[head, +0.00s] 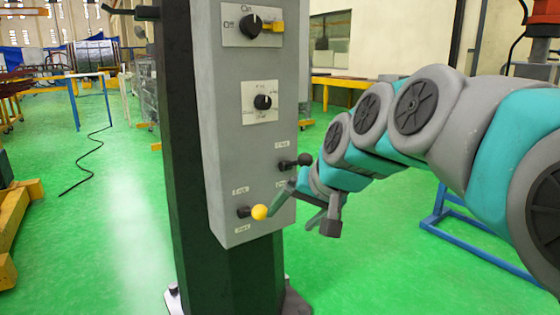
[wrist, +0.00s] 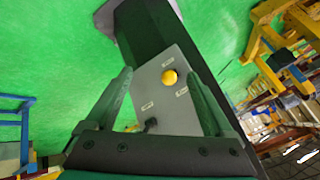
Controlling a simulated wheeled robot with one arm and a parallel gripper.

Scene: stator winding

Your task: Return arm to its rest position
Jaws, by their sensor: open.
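My gripper (head: 290,217) is at the lower right of the grey control panel (head: 232,140) in the head view, beside the lower levers. In the wrist view my gripper (wrist: 161,74) has its two fingers apart, with the yellow lever knob (wrist: 169,77) showing between them. The yellow knob (head: 260,212) also shows near one fingertip in the head view; I cannot tell whether they touch. A black lever (head: 296,162) sits just above the gripper. My arm reaches in from the right, bent and extended toward the panel.
The panel is on a dark post (head: 178,130) bolted to the green floor. Two rotary switches (head: 262,102) are higher on the panel. A blue frame (head: 470,235) stands at the right under my arm. Yellow beams (head: 20,220) lie at the left. Open floor shows between.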

